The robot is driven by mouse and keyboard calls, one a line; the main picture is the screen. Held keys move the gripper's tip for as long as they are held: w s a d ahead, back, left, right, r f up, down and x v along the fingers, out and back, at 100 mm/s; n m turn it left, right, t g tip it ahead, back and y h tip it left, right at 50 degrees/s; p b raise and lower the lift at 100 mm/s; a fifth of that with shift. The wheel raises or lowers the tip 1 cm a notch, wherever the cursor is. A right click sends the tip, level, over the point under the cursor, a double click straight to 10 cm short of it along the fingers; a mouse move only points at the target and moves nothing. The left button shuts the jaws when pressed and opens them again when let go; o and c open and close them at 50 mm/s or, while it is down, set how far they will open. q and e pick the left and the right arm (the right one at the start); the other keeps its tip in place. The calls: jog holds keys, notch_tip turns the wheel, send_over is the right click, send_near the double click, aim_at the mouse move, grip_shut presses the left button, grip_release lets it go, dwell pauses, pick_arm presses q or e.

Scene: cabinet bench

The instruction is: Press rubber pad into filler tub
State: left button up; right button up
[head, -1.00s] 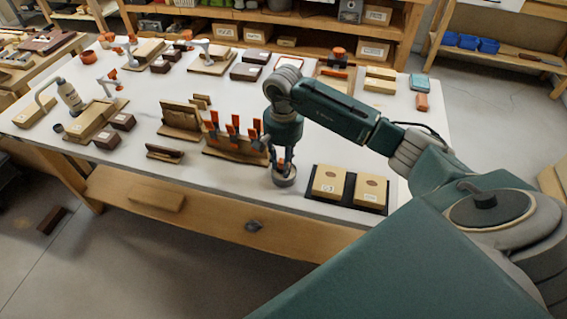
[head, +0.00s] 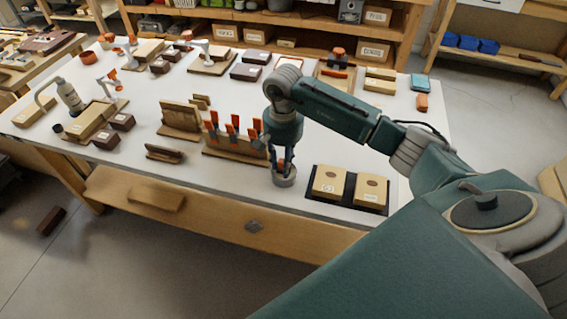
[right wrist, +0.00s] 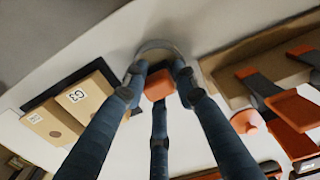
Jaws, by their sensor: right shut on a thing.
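The filler tub (head: 284,181) is a small round grey tub near the front edge of the white bench. My right gripper (head: 284,164) points down right over it. In the right wrist view, the fingers (right wrist: 158,78) are shut on an orange-red block, taken to be the rubber pad (right wrist: 158,88). The pad and fingertips are at the tub's mouth, and the tub's pale rim (right wrist: 153,46) shows behind them. I cannot tell how deep the pad sits, as the fingers hide its contact with the filler. My left gripper is not in view.
A black tray (head: 347,203) with two tan boxes stands just right of the tub. A wooden rack (head: 236,148) with orange-handled tools stands close on the left. Dark brown blocks and fixtures fill the bench's left. White surface is clear in front of the rack.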

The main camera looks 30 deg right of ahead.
jog(key=shift+s+f, duration=0.3)
jog(key=shift+w+r+p, duration=0.2)
jog(key=shift+r+p, duration=0.5)
jog(key=shift+r, duration=0.55)
jog(key=shift+r+p, duration=1.1)
jog(key=shift+r, duration=1.3)
jog(key=shift+w, duration=0.1)
